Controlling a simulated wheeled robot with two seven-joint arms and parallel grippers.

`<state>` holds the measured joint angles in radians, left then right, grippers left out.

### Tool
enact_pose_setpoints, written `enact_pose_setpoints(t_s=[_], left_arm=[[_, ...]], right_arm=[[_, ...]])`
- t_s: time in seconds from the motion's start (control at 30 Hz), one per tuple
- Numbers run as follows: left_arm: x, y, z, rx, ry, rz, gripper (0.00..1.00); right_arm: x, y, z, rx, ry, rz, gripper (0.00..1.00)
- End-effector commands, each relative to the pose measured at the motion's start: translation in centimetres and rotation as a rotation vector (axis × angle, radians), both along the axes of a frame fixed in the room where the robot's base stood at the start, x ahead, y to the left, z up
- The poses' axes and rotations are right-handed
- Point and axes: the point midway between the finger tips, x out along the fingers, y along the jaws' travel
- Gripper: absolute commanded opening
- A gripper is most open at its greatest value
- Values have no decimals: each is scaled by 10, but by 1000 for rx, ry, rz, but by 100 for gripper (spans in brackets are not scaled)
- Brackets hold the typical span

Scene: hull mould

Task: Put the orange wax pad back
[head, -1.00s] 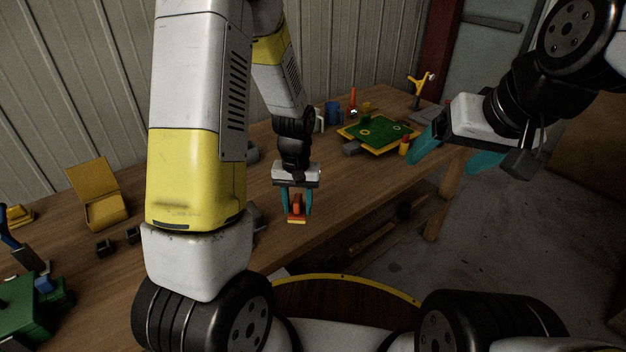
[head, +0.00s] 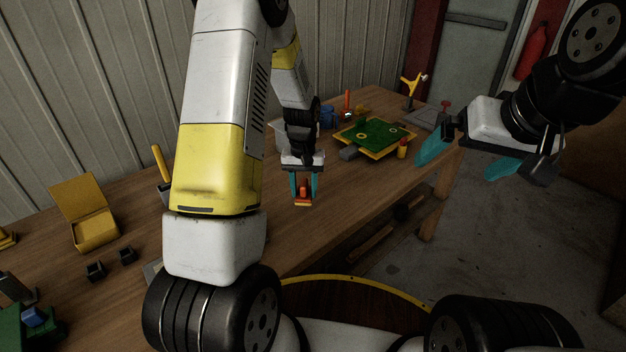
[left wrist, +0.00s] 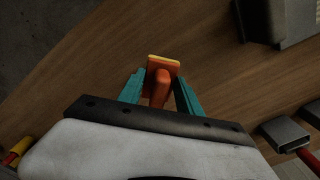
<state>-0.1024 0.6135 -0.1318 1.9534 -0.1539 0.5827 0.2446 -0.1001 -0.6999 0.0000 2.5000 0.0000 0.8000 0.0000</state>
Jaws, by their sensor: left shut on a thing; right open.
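The orange wax pad (head: 303,196) is a small orange block with a knob-like grip and a yellowish edge. My left gripper (head: 304,188) is shut on it, with its teal fingers on either side, near the front edge of the workbench. The pad also shows in the left wrist view (left wrist: 163,74), between the teal fingertips with bare wood around it. I cannot tell how far above the bench it is. My right gripper (head: 466,160) is open and empty, off the bench's right end.
The wooden workbench (head: 235,234) runs along the wall. A green board with a yellow edge (head: 373,137) lies toward its far end, with a small red-and-yellow item (head: 402,149) next to it. An open yellow box (head: 85,212) and small black blocks (head: 95,271) stand at the left.

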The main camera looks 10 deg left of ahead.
Motion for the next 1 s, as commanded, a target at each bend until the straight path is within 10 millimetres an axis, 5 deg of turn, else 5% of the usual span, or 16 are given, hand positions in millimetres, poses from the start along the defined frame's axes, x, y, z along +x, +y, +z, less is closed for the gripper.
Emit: enact_pose_setpoints(t_s=[0.33,0.7,0.73,0.8,1.0], left_arm=[[7,3,-35,0,2,1,9],[7,3,-39,0,1,1,9],[8,3,-39,0,0,1,47],[8,3,-39,0,0,1,61],[8,3,-39,0,0,1,63]], right_arm=[[0,0,0,0,0,0,100],[0,0,0,0,0,0,100],[0,0,0,0,0,0,100],[0,0,0,0,0,0,100],[0,0,0,0,0,0,100]])
